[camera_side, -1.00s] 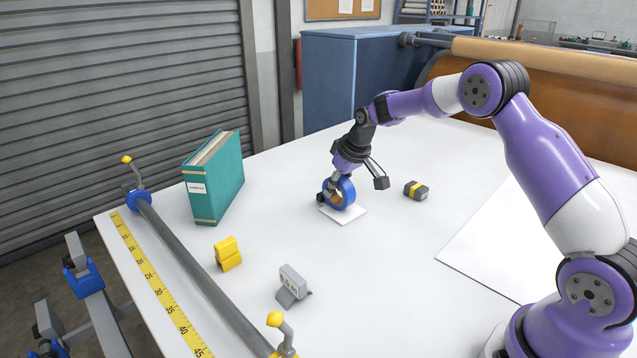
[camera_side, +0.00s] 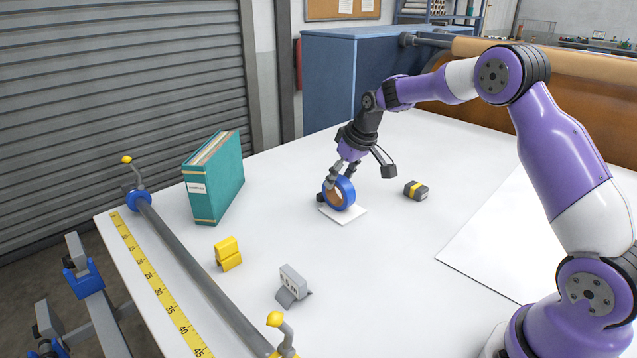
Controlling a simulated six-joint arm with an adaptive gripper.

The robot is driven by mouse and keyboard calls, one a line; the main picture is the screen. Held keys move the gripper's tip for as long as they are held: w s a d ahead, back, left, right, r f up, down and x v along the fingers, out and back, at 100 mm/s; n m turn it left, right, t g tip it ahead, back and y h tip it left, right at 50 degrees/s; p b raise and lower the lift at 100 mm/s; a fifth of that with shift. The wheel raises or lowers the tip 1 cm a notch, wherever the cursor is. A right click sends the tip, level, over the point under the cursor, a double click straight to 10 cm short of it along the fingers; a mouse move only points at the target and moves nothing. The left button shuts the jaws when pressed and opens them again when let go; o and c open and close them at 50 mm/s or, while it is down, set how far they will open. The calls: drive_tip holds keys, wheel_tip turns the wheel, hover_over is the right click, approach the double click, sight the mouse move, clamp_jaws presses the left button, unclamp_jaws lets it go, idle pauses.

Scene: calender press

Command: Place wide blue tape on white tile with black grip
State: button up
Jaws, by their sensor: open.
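The blue tape roll (camera_side: 347,193) stands upright on its edge on the white tile (camera_side: 347,216), with its brown core facing left. A small black grip (camera_side: 321,197) shows at the roll's left side, touching or close to it. My gripper (camera_side: 342,178) is just above and around the top of the roll, with its fingers apart. The roll hides part of the fingers, and I cannot tell whether they touch it.
A teal binder (camera_side: 213,180) stands at the left. A yellow clip (camera_side: 228,254), a grey block (camera_side: 292,286) and a dark block with a yellow band (camera_side: 416,190) lie around. A bar (camera_side: 195,268) and yellow ruler (camera_side: 160,285) run along the left edge. White sheet (camera_side: 490,250) at right.

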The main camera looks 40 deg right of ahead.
drive_tip(key=s+a+r, duration=0.3)
drive_tip(key=s+r, duration=0.3)
drive_tip(key=r, duration=0.1)
drive_tip(key=s+a+r, duration=0.4)
drive_tip(key=s+r, duration=0.1)
drive_tip(key=r, duration=0.1)
drive_tip(key=s+a+f, duration=0.1)
drive_tip(key=s+a, duration=0.1)
drive_tip(key=s, duration=0.5)
drive_tip(key=s+a+f+t, duration=0.1)
drive_tip(key=s+a, duration=0.2)
drive_tip(key=s, duration=0.4)
drive_tip(key=shift+s+f, duration=0.2)
drive_tip(key=shift+s, duration=0.15)
